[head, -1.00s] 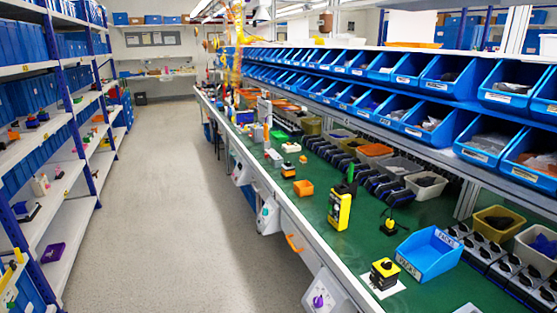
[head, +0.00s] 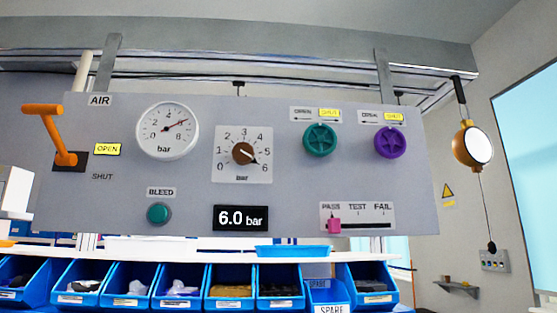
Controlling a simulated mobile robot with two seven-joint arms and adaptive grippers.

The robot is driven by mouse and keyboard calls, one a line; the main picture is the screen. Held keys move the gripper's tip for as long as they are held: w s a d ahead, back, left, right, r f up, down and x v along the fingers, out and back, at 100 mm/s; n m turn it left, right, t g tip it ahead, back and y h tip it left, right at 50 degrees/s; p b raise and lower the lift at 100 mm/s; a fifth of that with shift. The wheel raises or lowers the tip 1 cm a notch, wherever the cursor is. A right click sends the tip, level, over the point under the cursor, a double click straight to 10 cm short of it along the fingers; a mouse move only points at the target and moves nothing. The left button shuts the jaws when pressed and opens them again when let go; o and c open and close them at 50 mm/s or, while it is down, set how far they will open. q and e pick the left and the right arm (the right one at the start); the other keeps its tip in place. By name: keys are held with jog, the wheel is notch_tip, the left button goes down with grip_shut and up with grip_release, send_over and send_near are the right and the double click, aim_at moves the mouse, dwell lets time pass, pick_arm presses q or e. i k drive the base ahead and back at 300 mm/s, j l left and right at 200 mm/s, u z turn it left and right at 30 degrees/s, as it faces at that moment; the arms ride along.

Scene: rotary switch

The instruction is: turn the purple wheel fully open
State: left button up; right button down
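The purple wheel (head: 390,142) is on the right part of a grey panel (head: 100,200) in the head view. Above it is a label (head: 382,116) with OPEN on the left over a left-pointing arrow and SHUT on the right. The SHUT side is lit yellow. A green wheel (head: 320,140) with the same kind of label, also yellow at SHUT, sits to its left. Neither of my grippers is in view.
The panel also has an orange lever (head: 62,135) beside a yellow OPEN mark, a pressure gauge (head: 167,131), a brown knob (head: 242,153), a display (head: 240,218) reading 6.0 bar, a green BLEED button (head: 158,214) and a pink slider (head: 334,226) at PASS. Blue bins (head: 155,285) stand below.

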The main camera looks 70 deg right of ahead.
aim_at(389, 142)
jog(key=z, duration=3)
